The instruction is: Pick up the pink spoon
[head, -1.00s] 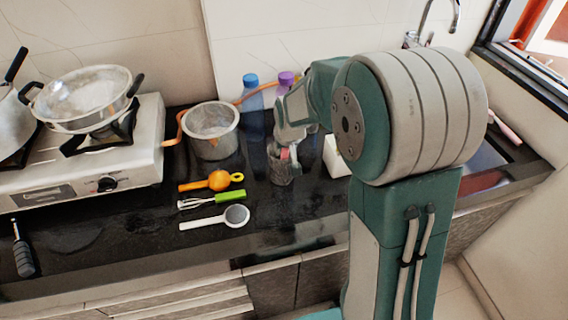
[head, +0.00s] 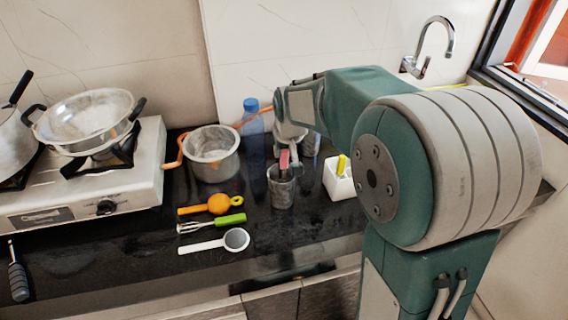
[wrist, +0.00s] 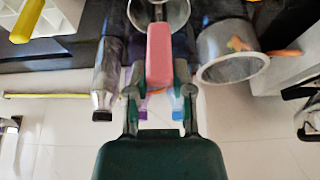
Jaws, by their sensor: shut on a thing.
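The pink spoon (head: 284,159) shows as a short pink piece just above the mouth of a grey cup (head: 281,190) on the dark counter. In the wrist view the pink spoon (wrist: 159,55) lies between the two fingers, pointing toward the cup (wrist: 172,14). My gripper (wrist: 158,88) is shut on it. In the head view my gripper (head: 289,150) is above the cup, partly blurred. The spoon's lower end is hidden; I cannot tell whether it is still inside the cup.
A metal pot (head: 211,155) and blue bottle (head: 252,120) stand left of my gripper. A white box (head: 338,183) with a yellow handle is at the right. An orange tool (head: 219,204), green-handled whisk (head: 230,219) and white ladle (head: 236,240) lie in front. A stove (head: 130,180) is left.

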